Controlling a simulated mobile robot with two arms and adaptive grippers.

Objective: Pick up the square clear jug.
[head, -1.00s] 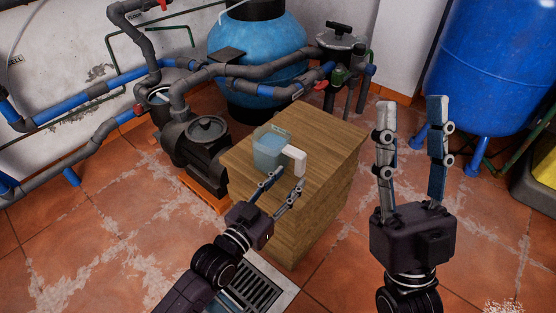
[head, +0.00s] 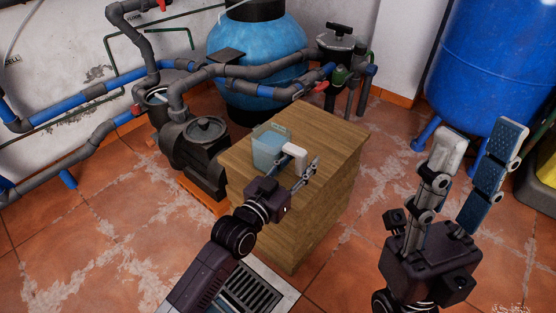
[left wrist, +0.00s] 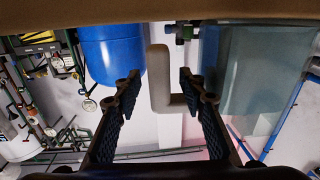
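The square clear jug (head: 268,146) stands on the wooden cabinet (head: 325,128), with its pale handle (head: 294,151) pointing right. In the left wrist view the jug (left wrist: 255,75) is a bluish see-through block at the right, and the handle (left wrist: 159,75) shows between the fingers. My left gripper (head: 304,168) is at the handle, on the jug's right side. Its fingers (left wrist: 160,86) are apart, with a visible gap on either side of the handle. My right gripper (head: 481,142) is open and empty, raised at the right, away from the jug.
A pump (head: 205,135) and grey and blue pipes stand left of the cabinet. A light-blue filter tank (head: 256,60) is behind it, and a large blue tank (head: 490,60) is at the right. The cabinet top right of the jug is clear.

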